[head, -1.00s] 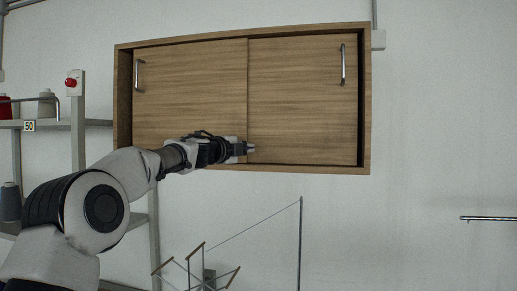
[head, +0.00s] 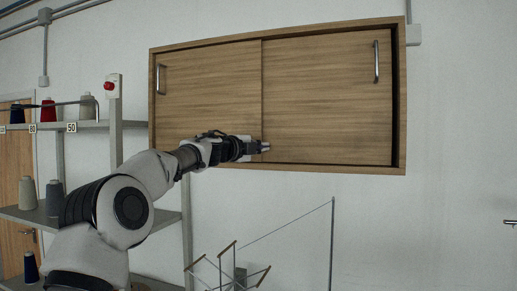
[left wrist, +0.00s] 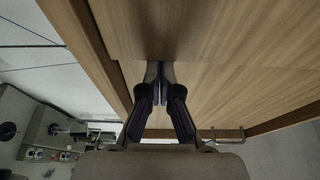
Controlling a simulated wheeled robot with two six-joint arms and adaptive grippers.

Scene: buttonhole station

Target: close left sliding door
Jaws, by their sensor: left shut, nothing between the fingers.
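The left sliding door (head: 208,90) is a wood panel with a metal handle (head: 160,79) near its left end. Its left edge sits at the cabinet's left side with little or no dark gap showing. My left gripper (head: 266,146) is shut and empty, at the lower right edge of the left door, its tips just past the seam with the right door (head: 325,95). In the left wrist view the shut fingertips (left wrist: 160,80) are at the step between the two panels. Whether they touch the door edge is hard to tell. My right gripper is out of view.
The wooden cabinet (head: 280,168) hangs on the wall, with a dark gap at its right end. Shelves (head: 90,128) with thread cones stand at left, near my arm. A yarn winder (head: 238,268) is below.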

